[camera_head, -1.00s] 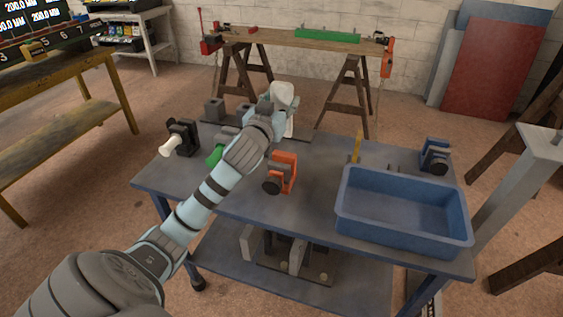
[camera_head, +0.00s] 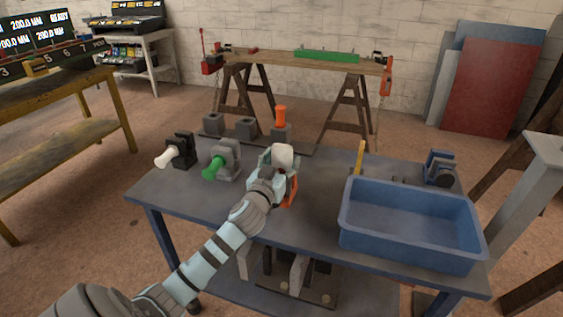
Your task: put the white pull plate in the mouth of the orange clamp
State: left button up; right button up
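The orange clamp (camera_head: 292,192) stands on the blue bench near its middle, mostly hidden behind my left gripper. My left gripper (camera_head: 278,164) is at the clamp, seen from behind, and appears shut on the white pull plate (camera_head: 283,154). Only the plate's upper part shows, above the fingers and over the clamp's top. The lower part is hidden, so I cannot tell whether it is inside the clamp's mouth. My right gripper is not in view.
A blue bin (camera_head: 408,243) fills the bench's right front, with a blue clamp (camera_head: 439,168) behind it. A green-handled grey clamp (camera_head: 222,160) and a white-handled black clamp (camera_head: 177,152) stand left. An orange piece (camera_head: 281,116) stands upright behind on a grey block.

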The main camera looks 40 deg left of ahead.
pick_arm(q)
jog(key=shift+r, duration=0.1)
jog(key=v, duration=1.2)
jog(key=shift+p, duration=0.4)
